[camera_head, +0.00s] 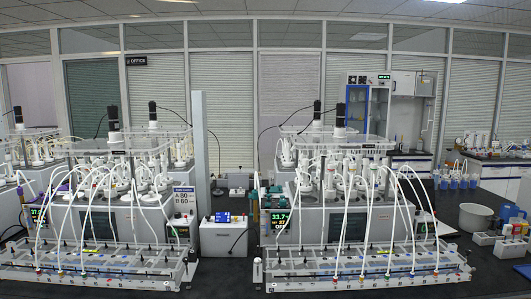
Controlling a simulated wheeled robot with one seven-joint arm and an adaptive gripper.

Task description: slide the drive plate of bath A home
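Two bath units stand side by side on the dark bench, and I cannot read which one is bath A. The left bath (105,222) has a clear flat plate (128,146) above its white bottle tops, with black motors standing up from it. The right bath (345,225) has a similar clear plate (352,142) above its bottles, also with black motors. I cannot tell whether either plate sits fully home. My gripper is not in view.
Long white racks with arching tubes lie before the left bath (90,280) and right bath (365,280). A white box (222,238) and a tall grey post (200,120) stand between the baths. A white bucket (475,218) and blue bottles (508,214) stand at right.

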